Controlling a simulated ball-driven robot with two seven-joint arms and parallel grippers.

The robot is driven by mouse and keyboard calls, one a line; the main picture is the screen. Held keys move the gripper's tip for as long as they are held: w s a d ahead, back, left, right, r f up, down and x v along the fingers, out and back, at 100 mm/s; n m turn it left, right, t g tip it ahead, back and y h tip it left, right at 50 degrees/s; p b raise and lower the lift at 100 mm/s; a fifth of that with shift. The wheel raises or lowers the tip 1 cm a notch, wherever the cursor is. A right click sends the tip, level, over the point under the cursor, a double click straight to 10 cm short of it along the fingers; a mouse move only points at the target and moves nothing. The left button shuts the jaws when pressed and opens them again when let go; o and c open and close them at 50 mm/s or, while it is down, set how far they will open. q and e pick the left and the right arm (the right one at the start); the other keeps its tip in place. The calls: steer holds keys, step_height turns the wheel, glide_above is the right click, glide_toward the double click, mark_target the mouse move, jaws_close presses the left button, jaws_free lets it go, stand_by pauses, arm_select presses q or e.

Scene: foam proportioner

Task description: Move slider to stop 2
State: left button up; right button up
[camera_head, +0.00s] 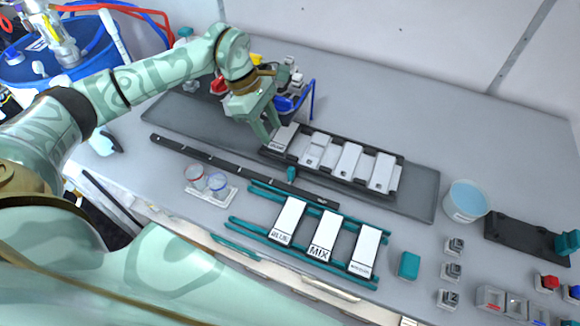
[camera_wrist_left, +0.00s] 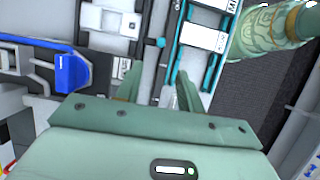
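A long black rail (camera_head: 220,162) lies diagonally on the table, with small light marks along it. A small teal knob (camera_head: 291,173), which looks like the slider, stands near its right part; a teal knob also shows in the left wrist view (camera_wrist_left: 161,43). I cannot read stop numbers on the rail. My left gripper (camera_head: 270,132) points down at the left end of the black rack, behind the rail and apart from the knob. In the left wrist view its fingers (camera_wrist_left: 157,88) are apart, with nothing seen held. My right gripper is not in view.
A black rack (camera_head: 333,178) with white plates stands behind the rail. Teal rails (camera_head: 240,225) with labelled white plates, one reading MIX (camera_head: 322,238), lie in front. Two clear cups (camera_head: 217,182) stand front left.

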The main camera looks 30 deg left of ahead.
mark_target(290, 168)
arm_select(q)
steer(key=x, duration=1.5)
steer(key=shift+s+d, duration=0.1)
steer(key=shift+s, duration=0.05)
